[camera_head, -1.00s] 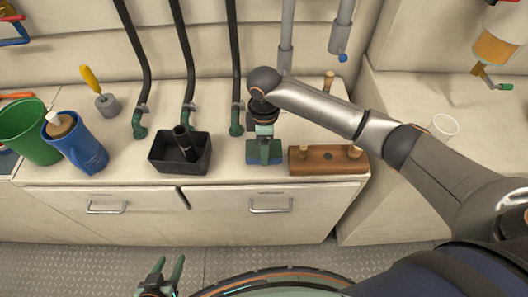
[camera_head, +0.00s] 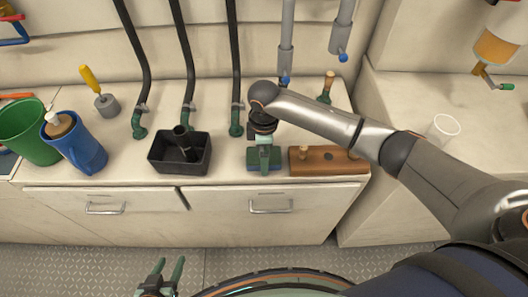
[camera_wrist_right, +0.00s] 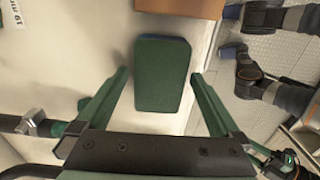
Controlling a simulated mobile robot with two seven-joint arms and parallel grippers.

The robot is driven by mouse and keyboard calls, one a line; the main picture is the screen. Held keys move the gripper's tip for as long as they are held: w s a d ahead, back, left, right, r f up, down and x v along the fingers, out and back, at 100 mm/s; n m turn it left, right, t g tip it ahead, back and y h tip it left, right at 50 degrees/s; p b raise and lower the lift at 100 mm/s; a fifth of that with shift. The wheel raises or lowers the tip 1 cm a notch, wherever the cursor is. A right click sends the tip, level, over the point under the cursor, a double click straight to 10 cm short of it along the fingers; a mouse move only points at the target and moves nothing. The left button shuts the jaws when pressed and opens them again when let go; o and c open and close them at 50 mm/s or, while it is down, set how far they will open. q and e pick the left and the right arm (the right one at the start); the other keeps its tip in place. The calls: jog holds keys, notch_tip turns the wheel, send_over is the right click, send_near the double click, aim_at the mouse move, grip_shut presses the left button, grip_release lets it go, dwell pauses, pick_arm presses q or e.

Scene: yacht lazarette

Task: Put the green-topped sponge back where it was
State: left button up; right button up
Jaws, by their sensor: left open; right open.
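The green-topped sponge (camera_head: 264,167) has a blue lower part and is at the front of the counter, left of a wooden block. My right gripper (camera_head: 264,150) is directly over it, pointing down. In the right wrist view, the green top (camera_wrist_right: 162,75) lies between the two open fingers (camera_wrist_right: 160,72), with a gap on each side. I cannot tell how far the fingertips are above the counter. My left gripper (camera_head: 162,272) is open and empty, low in the head view, away from the counter.
The wooden block (camera_head: 328,160) with pegs stands close right of the sponge. A black open box (camera_head: 180,165) is to its left. Farther left are a blue jug (camera_head: 85,150) and green bucket (camera_head: 32,133). Dark hoses (camera_head: 236,60) run down behind. The counter's front edge is close.

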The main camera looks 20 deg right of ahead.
notch_tip(320, 180, up, 12)
jog(key=p, duration=0.1)
jog(key=shift+r, duration=0.2)
jog(key=shift+f, duration=0.1)
dwell(0.6)
jog(key=s+a+f+m+t+y, duration=0.25)
jog(key=s+a+f+m, duration=0.25)
jog(key=s+f, duration=0.5)
jog(key=s+d+m+t+h, duration=0.1)
jog(key=s+d+m+h, duration=0.1)
jog(key=s+d+m, duration=0.85)
notch_tip(320, 180, down, 8)
jog(key=w+a+n+t+y+p, duration=0.1)
jog(key=a+n+t+p, duration=0.1)
jog(key=t, duration=0.3)
jog(key=shift+w+n+y+p, duration=0.35)
jog(key=shift+p, duration=0.05)
jog(key=shift+a+t, duration=0.1)
jog(key=shift+t, duration=0.15)
